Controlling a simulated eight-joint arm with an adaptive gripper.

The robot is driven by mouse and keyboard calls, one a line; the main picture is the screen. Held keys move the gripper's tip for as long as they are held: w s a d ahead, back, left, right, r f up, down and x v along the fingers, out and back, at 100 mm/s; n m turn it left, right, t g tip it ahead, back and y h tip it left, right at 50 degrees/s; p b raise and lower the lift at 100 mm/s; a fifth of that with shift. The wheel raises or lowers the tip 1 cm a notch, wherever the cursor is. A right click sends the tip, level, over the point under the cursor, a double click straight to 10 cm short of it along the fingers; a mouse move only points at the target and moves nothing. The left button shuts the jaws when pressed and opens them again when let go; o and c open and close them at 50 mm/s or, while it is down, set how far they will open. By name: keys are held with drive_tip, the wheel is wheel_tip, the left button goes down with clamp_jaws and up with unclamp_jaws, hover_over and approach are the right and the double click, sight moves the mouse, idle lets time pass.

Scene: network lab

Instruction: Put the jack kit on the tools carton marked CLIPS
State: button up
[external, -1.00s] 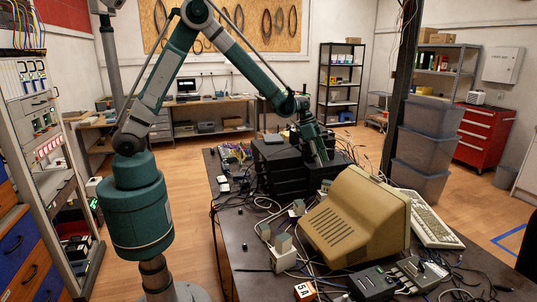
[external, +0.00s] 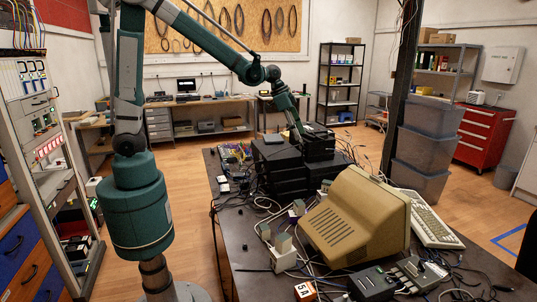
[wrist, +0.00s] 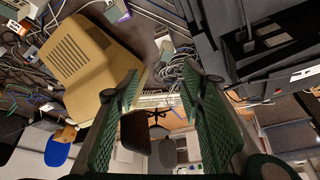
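My gripper (external: 302,134) is at the black boxes on the table in the external view, pointing down and to the right. In the wrist view its two green-padded fingers (wrist: 163,82) stand apart with nothing between them. A black box with white labels (wrist: 275,45) is at the upper right of the wrist view, beside the right finger. I cannot pick out the jack kit for certain, and no CLIPS marking is legible, so I cannot tell which thing is the tools carton.
Stacked black boxes (external: 281,184) stand on the dark table (external: 238,235). A beige monitor (external: 355,220), a keyboard (external: 432,220), a grey device (external: 385,280) and a small box marked 5A (external: 305,291) are nearer. Loose cables cover much of the table. Grey bins (external: 425,150) stand behind.

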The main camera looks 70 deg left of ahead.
drive_tip(key=s+a+r+n+t, duration=0.1)
drive_tip(key=s+r+n, duration=0.1)
drive_tip(key=s, duration=0.9)
drive_tip(key=s+a+r+n+t+y, duration=0.1)
drive_tip(key=s+a+r+n, duration=0.1)
drive_tip(key=s, duration=1)
drive_tip(key=s+a+r+n+y, duration=0.1)
drive_tip(key=s+r+n, duration=0.1)
drive_tip(key=s, duration=0.9)
drive_tip(key=shift+s+a+r+t, duration=0.3)
drive_tip(key=shift+r+t, duration=0.1)
drive_tip(key=shift+r, duration=0.1)
